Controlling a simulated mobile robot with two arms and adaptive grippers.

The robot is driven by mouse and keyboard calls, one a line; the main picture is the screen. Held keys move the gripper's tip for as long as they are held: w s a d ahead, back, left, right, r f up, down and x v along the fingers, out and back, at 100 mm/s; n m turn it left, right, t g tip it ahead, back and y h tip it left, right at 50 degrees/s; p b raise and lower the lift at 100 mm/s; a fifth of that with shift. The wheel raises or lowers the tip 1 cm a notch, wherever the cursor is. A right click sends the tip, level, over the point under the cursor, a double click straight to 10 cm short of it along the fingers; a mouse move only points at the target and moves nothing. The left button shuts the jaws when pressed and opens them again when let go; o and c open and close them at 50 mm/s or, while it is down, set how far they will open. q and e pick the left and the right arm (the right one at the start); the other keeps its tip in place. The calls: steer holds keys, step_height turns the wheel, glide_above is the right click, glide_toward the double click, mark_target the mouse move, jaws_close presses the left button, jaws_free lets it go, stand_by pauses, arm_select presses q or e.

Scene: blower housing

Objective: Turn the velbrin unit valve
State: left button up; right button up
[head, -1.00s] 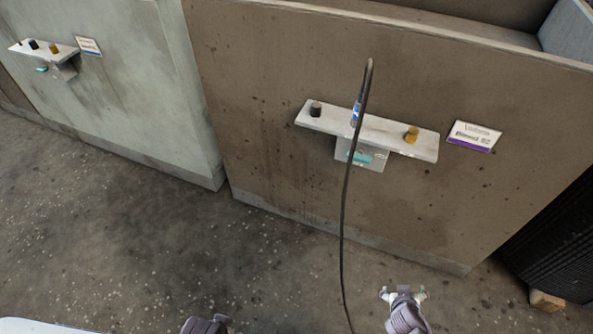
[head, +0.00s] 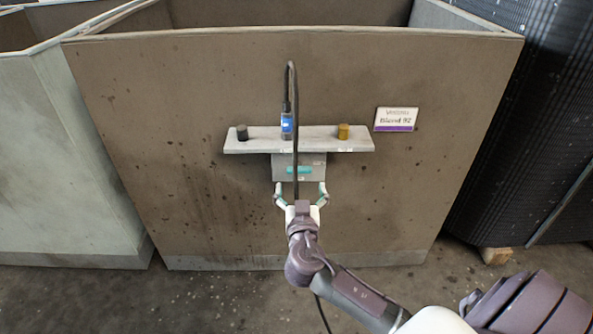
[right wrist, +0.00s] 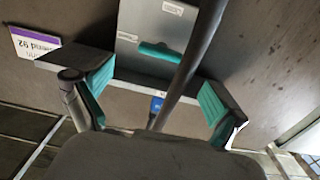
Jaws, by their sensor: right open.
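The valve's teal handle (head: 299,170) lies horizontally on a grey box (head: 313,160) under a shelf on the brown housing wall. It also shows in the right wrist view (right wrist: 158,52), beyond my fingers. My right gripper (head: 301,193) is open just below the box, with its fingertips apart on either side and nothing gripped. In the right wrist view the open teal-padded fingers (right wrist: 155,94) also show. A dark cable (head: 294,110) hangs in front of the handle, hiding a little of it. My left gripper is out of view.
The pale shelf (head: 255,146) carries a black knob (head: 242,132), a blue connector (head: 287,126) and a brass knob (head: 343,131). A label with a purple stripe (head: 395,119) is right of it; its text is blurred. A black ribbed panel (head: 545,150) stands at right.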

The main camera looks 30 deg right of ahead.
mark_target(300, 172)
steer(key=x, duration=0.7)
steer(key=shift+w+d, duration=0.1)
steer(key=shift+w, duration=0.25)
steer(key=c, duration=1.1)
